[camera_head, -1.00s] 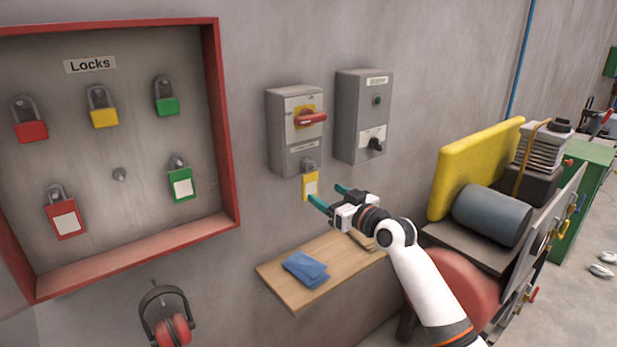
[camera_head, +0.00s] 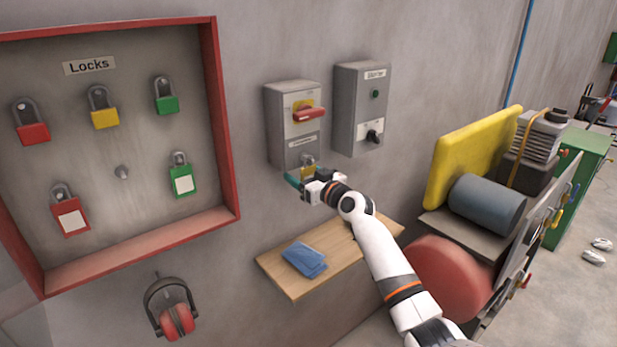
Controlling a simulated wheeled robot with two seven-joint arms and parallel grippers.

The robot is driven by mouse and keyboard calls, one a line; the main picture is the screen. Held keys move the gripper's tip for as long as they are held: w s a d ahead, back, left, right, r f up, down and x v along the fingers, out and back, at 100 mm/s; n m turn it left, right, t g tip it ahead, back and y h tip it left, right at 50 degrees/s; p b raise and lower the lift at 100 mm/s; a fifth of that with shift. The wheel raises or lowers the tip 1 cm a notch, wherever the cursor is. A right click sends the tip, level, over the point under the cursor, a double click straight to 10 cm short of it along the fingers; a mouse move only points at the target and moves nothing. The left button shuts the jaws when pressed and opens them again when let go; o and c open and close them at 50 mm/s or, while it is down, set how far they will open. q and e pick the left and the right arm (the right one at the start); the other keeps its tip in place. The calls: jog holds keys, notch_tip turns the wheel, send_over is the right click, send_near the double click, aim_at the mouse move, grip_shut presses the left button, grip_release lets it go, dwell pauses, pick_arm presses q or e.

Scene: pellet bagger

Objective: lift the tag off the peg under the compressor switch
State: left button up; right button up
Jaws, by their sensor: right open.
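The compressor switch (camera_head: 294,132) is a grey wall box with a red handle on a yellow plate. The yellow tag (camera_head: 307,171), which looks like a small padlock with a pale label, hangs just under it. Only its top shows now; its lower part and the peg are hidden behind my right gripper. My right gripper (camera_head: 297,180) is at the tag with its teal fingers open. One finger shows left of the tag; the other is mostly hidden. I cannot tell whether the fingers touch the tag. My left gripper is not in view.
A second grey box (camera_head: 360,110) is on the wall to the right. A wooden shelf (camera_head: 345,252) with a blue cloth (camera_head: 304,260) juts out below. The red-framed lock board (camera_head: 222,130) stands at left, with ear defenders (camera_head: 172,308) below it.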

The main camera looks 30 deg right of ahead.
jog(key=c, duration=1.1)
jog(key=shift+o, duration=0.2)
jog(key=s+d+r+b, duration=0.1)
jog(key=s+b, duration=0.3)
jog(key=s, duration=1.4)
jog(key=shift+d+r+b, duration=0.2)
jog(key=shift+r+b, duration=0.1)
jog(key=shift+r, duration=0.15)
jog(key=shift+s+f, duration=0.1)
jog(key=s+b, duration=0.2)
jog(key=s, duration=0.8)
jog(key=shift+d, duration=0.4)
